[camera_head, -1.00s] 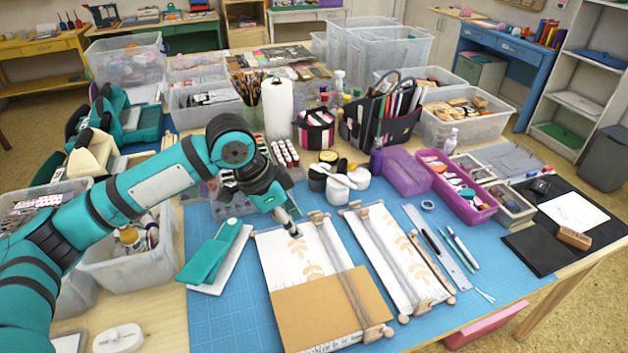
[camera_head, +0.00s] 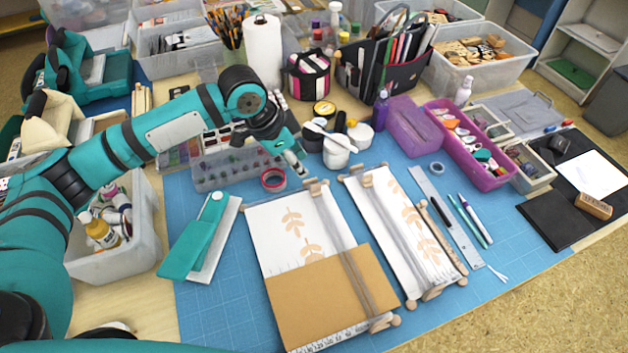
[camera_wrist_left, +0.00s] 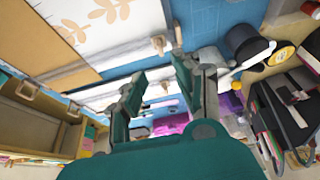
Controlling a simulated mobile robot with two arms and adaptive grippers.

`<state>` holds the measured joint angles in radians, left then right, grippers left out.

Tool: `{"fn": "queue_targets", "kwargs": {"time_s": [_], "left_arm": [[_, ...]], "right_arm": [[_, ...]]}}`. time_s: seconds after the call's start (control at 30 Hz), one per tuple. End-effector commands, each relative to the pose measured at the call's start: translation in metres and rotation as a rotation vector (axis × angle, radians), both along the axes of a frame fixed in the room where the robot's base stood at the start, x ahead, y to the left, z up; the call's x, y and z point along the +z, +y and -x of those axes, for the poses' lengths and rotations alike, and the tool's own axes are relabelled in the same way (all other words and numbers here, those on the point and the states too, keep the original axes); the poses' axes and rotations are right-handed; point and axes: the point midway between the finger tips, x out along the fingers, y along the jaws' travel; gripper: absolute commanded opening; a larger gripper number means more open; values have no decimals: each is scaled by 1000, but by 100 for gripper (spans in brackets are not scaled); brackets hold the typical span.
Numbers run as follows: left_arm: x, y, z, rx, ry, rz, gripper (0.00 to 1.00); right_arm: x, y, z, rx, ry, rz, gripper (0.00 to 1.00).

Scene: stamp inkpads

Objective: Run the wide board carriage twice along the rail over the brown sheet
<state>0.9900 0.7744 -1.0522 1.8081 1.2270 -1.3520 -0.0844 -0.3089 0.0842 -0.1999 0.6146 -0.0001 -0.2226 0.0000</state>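The wide board (camera_head: 268,232) lies on the blue mat, white with a tan leaf print. The brown sheet (camera_head: 318,298) covers its near part. A rail (camera_head: 338,232) runs lengthwise near its right side, with wooden pieces at both ends; I cannot clearly separate the carriage from it. My left gripper (camera_head: 301,167) is by the rail's far end, just beyond the board and apparently above the mat. In the left wrist view its fingers (camera_wrist_left: 158,66) are apart with nothing held, near a wooden end piece (camera_wrist_left: 158,45). My right gripper is not in view.
A narrower board (camera_head: 385,225) with its own rail lies close on the right. A teal stapler-like tool (camera_head: 198,245) is on the left. A tape roll (camera_head: 273,179) and white cups (camera_head: 337,150) stand behind. A ruler (camera_head: 445,215) and pens lie right.

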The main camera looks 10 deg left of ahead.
Motion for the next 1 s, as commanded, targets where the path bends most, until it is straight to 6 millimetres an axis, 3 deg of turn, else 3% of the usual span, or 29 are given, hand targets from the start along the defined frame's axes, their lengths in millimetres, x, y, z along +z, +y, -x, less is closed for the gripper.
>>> {"fn": "queue_targets", "kwargs": {"time_s": [0.2, 0.43, 0.6, 0.9, 1.0], "left_arm": [[-46, -16, -10, -2, 2, -1, 32], [-80, -28, -18, 0, 1, 0, 32], [-92, -32, -21, -2, 0, 0, 32], [-94, -32, -22, -2, -1, 0, 32], [-94, -32, -22, -1, -1, 1, 20]], "right_arm": [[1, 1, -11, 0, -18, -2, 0], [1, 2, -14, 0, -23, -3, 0], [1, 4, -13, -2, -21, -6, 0], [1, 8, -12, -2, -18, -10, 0], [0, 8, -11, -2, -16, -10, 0]]}}
